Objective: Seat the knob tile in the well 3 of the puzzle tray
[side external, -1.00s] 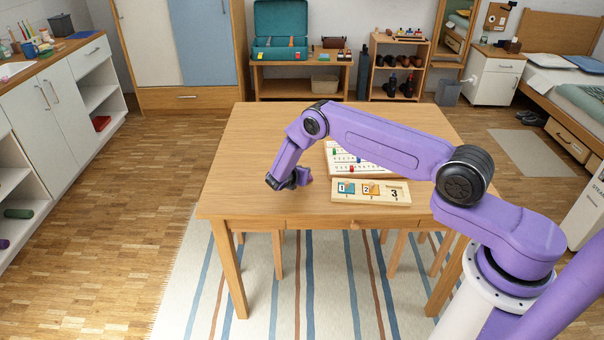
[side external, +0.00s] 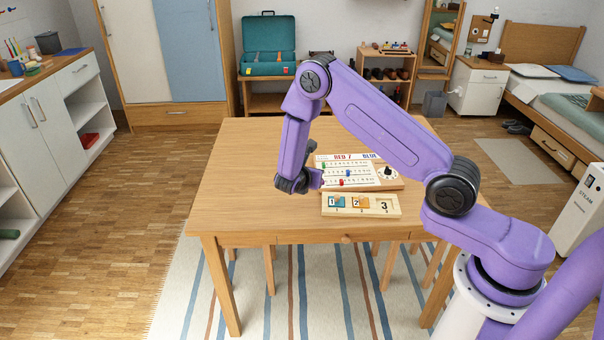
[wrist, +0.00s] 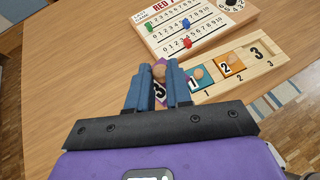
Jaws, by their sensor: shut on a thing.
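My gripper (wrist: 158,82) is shut on the knob tile, a purple tile (wrist: 161,93) with a "3" and a round wooden knob, in the wrist view. The fingers partly hide the tile. In the side view my gripper (side external: 309,182) is just left of the puzzle tray (side external: 345,212), and the tile is hard to make out. The pale wooden tray also shows in the wrist view (wrist: 228,87). Well 1 holds a blue tile (wrist: 200,79), well 2 an orange tile (wrist: 232,63). Well 3 (wrist: 261,50), at the right end, is empty with a printed "3".
A white scoreboard (side external: 352,172) with number rows, coloured pegs and a black dial lies directly behind the tray. The wooden table (side external: 240,180) is clear to the left. A small drawer knob (side external: 346,239) is on the table's front.

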